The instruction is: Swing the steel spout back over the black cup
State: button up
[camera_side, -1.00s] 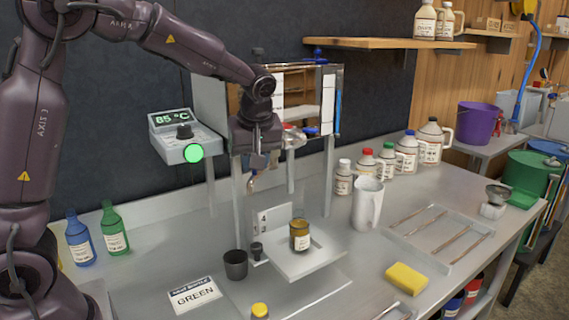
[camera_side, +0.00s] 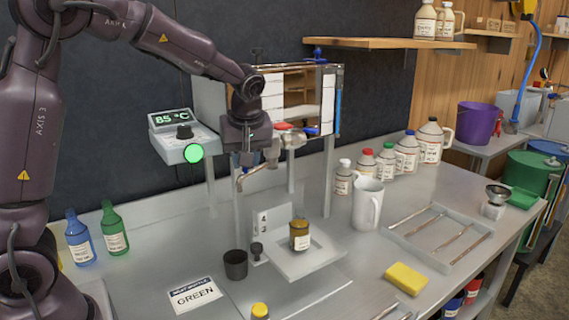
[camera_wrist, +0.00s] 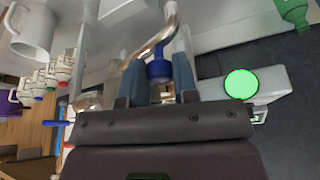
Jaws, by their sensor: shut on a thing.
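The steel spout (camera_side: 257,171) is a bent tube below the evaporator's front, with its open end pointing down and left. In the wrist view the spout (camera_wrist: 150,48) curves past a blue knob (camera_wrist: 159,70). My gripper (camera_side: 247,160) is shut on this knob; its two blue-grey fingers stand either side of it in the wrist view (camera_wrist: 160,84). The black cup (camera_side: 235,265) stands upright on the bench, apart from the spout and well below its open end in the side view. I cannot tell whether they line up in depth.
An amber jar (camera_side: 300,235) stands on a raised steel plate (camera_side: 309,262) right of the cup. A lit controller (camera_side: 184,137) is left of my gripper.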

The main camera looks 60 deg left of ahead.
jog(key=shift+a, duration=0.15)
jog(key=shift+s+a, duration=0.25)
jog(key=shift+a, duration=1.2)
jog(key=o, duration=0.5)
jog(key=shift+o, duration=0.2)
jog(key=shift+d+r, duration=0.1)
jog(key=shift+v, duration=2.45)
